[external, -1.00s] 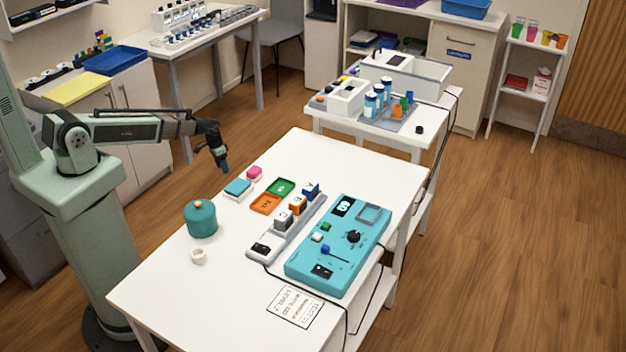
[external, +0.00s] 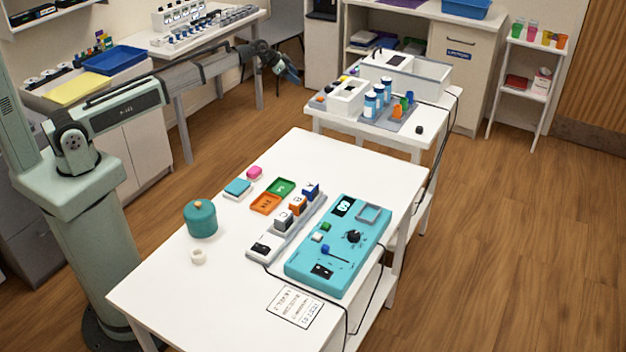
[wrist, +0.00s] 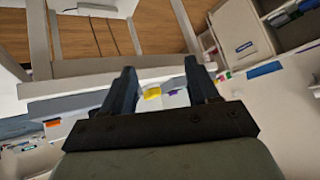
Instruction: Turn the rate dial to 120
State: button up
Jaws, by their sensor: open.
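A teal device panel (external: 318,262) lies on the front white table. It carries a black round knob (external: 353,236), a small dark display (external: 343,206), a green button (external: 325,226) and a blue-tipped lever (external: 326,249). I cannot read which knob is the rate dial or its setting. My gripper (external: 293,76) is raised high behind the table's far left corner, well away from the panel. In the wrist view my gripper (wrist: 160,80) has its two dark fingers apart with nothing between them. The panel does not show there.
A grey strip with several blocks (external: 290,222) lies beside the panel. A teal lidded pot (external: 201,219), white ring (external: 198,257) and printed card (external: 295,307) are on the table. Behind it stands a second table with bottles (external: 371,104). Cables hang at the right edge.

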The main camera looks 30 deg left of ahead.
jog(key=d+r+m+t+h, duration=0.1)
jog(key=d+r, duration=0.6)
jog(key=r, duration=0.3)
jog(key=d+r+m+h, duration=0.1)
jog(key=d+r, duration=0.7)
jog(key=r, duration=0.3)
jog(key=s+d+g, duration=0.1)
jog(key=s+d, duration=0.4)
jog(key=d, duration=0.2)
jog(key=s+d+f+n+g, duration=0.3)
jog(key=s+d, duration=0.9)
jog(key=d, duration=0.3)
jog(key=n+g+y, duration=0.4)
jog(key=n+y, duration=0.4)
jog(key=n, duration=0.2)
send_over(354, 234)
notch_tip(354, 234, down, 10)
notch_tip(354, 234, down, 12)
jog(key=shift+w+f, duration=0.1)
jog(key=shift+f, duration=0.1)
